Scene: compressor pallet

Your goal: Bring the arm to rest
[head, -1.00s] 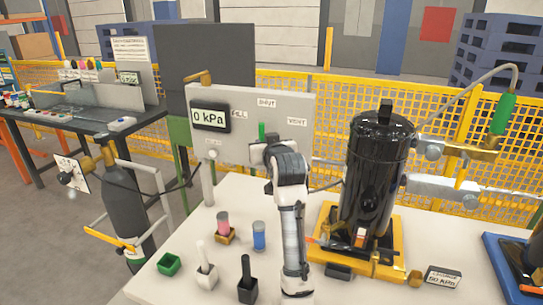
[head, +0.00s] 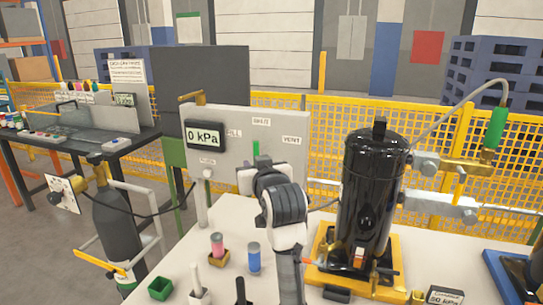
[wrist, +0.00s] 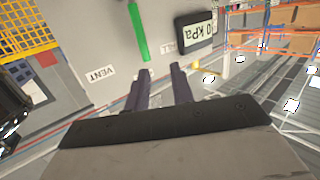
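My arm rises from the front of the white table, and my gripper's two dark fingers (wrist: 159,70) show in the wrist view. They are apart, with an empty gap between them. In the head view the wrist is in front of the grey panel (head: 228,155), and the fingertips are hidden or too small to make out. A green upright handle (head: 256,148) on the panel stands just above the gripper. In the wrist view this green handle (wrist: 138,30) is beyond the fingers, apart from them. The panel's display (head: 205,135) reads 0 kPa.
A black compressor (head: 370,190) on a yellow base stands right of my arm, with a hose and green-handled fitting (head: 496,128) beyond. Small cups (head: 161,288) and pink and blue vials (head: 254,258) stand on the left of the table. A gas cylinder (head: 118,230) is beyond its left edge.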

